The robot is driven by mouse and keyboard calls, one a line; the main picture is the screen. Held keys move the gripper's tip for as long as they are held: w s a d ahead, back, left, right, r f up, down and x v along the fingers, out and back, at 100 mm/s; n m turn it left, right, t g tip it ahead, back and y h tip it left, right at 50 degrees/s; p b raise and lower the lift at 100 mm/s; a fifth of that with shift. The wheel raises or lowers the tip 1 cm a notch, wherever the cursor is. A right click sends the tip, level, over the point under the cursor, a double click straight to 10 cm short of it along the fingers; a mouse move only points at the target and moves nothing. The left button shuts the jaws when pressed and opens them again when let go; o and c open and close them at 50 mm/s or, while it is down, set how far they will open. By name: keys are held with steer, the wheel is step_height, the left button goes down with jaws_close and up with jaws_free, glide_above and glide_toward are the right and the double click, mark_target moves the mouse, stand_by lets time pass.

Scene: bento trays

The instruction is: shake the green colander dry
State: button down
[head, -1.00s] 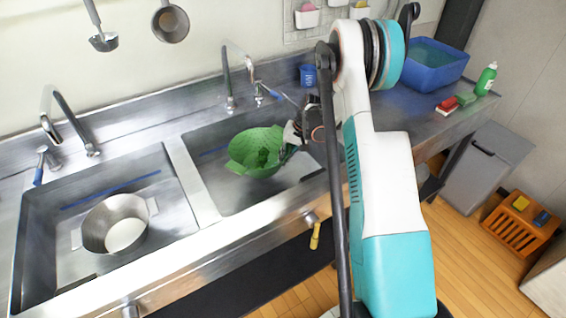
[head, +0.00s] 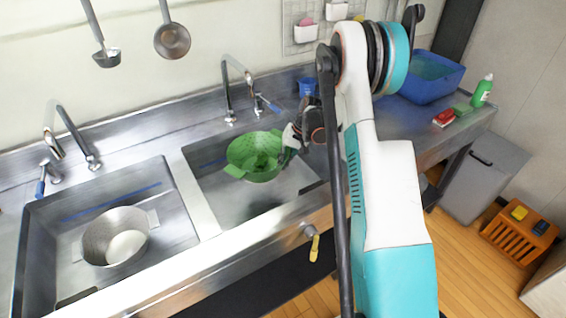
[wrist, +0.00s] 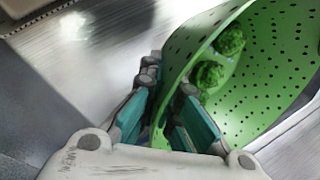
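The green perforated colander (head: 236,150) hangs in the air over the right sink basin (head: 235,203), tilted. Several dark green broccoli pieces (wrist: 208,75) lie inside it. In the wrist view the colander (wrist: 270,60) fills the upper right. My gripper (head: 289,148) is at the colander's right side. In the wrist view my gripper (wrist: 168,85) has its teal-padded fingers on either side of the colander's edge, shut on it. The exact contact is partly hidden by the fingers.
A metal pot (head: 97,239) with a white item stands in the left basin. Faucets (head: 226,85) rise behind both basins. A blue cup (head: 306,87) stands behind my gripper. A blue tub (head: 432,90), red sponge (head: 443,118) and green bottle (head: 482,92) are on the right counter.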

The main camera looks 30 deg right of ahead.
steer(key=shift+r, duration=0.55)
steer(key=shift+b, duration=0.55)
step_height(320, 180, down, 3)
steer(key=shift+r+b, duration=0.2)
steer(key=shift+b, duration=1)
stand_by(0.4)
